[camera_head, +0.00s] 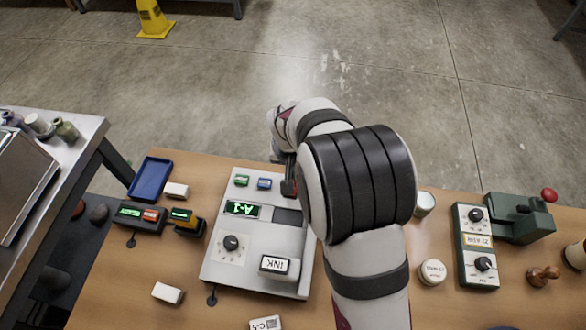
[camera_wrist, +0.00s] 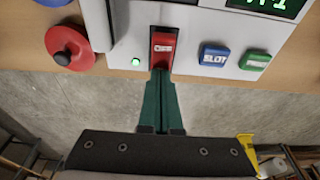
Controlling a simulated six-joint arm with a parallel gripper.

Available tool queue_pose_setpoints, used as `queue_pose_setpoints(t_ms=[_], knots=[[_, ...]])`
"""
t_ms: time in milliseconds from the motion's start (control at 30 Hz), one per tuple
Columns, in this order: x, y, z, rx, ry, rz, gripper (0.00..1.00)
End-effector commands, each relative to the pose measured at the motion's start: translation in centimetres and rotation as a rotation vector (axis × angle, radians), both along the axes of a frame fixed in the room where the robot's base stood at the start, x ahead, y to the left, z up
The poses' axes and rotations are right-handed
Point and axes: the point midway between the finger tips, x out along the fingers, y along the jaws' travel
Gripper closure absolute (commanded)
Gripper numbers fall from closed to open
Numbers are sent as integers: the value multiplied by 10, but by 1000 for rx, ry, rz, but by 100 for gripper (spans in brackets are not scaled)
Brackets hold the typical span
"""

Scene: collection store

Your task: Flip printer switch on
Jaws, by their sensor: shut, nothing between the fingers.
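The white printer (camera_head: 222,270) stands on the wooden table, with a lit green display (camera_head: 241,209) reading A-1. Its red rocker switch (camera_wrist: 162,45) shows in the wrist view, with a pale label too small to read surely. A small green light (camera_wrist: 136,62) glows beside it. My gripper (camera_wrist: 160,74) is shut and empty, its green fingertips at the switch's near end. I cannot tell whether they touch it. In the head view my arm hides the fingertips and part of the printer.
A blue button (camera_head: 264,184) and a green button (camera_head: 242,180) sit close to the switch. A blue tray (camera_head: 150,179) lies left; a green-and-white device (camera_head: 478,243) stands right.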

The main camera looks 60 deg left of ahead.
Motion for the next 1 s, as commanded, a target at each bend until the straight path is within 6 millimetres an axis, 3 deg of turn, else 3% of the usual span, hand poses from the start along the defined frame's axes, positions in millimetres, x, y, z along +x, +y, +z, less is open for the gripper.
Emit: queue_pose_setpoints(t_ms=[867,1000], knots=[[-11,-11,4,-1,1,-1,100],[-10,-10,14,1,-1,0,100]])
